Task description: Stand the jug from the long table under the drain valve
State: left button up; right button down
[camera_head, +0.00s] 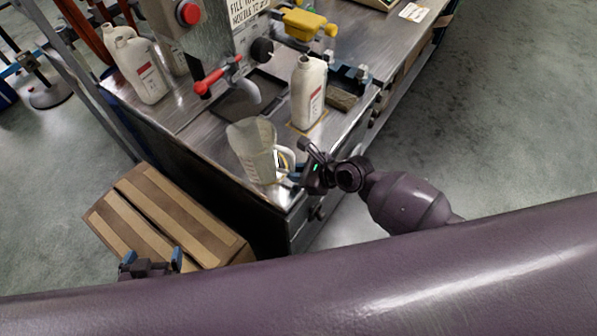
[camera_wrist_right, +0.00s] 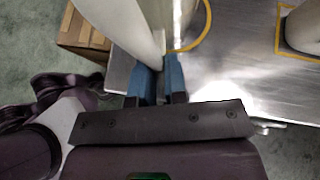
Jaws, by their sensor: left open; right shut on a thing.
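The translucent jug (camera_head: 250,147) is near the table's front corner in the head view, roughly upright, with its handle toward my right gripper. My right gripper (camera_head: 292,176) is shut on the handle; its blue fingers (camera_wrist_right: 159,82) show against the pale jug (camera_wrist_right: 122,28) in the right wrist view. I cannot tell whether the jug's base touches the table. My left gripper (camera_head: 152,262) is open and empty, low in front of the cardboard box.
A white bottle (camera_head: 308,95) stands right of the spout on a yellow-marked spot. More white bottles (camera_head: 141,68) stand at the left. A dark recess (camera_head: 266,92) lies under the spout. A cardboard box (camera_head: 165,220) sits on the floor by the metal table (camera_head: 203,137).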

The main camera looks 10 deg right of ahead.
jog(key=shift+s+d+f, duration=0.15)
jog(key=shift+s+f, duration=0.05)
jog(key=shift+f, duration=0.15)
jog(key=c, duration=1.1)
grip_release()
jog(key=shift+w, duration=0.1)
jog(key=shift+r, duration=0.15)
jog(key=p+v, duration=0.1)
jog(key=v, duration=0.9)
jog(key=shift+d+r, duration=0.2)
jog(key=shift+d, duration=0.05)
jog(key=shift+n, duration=0.3)
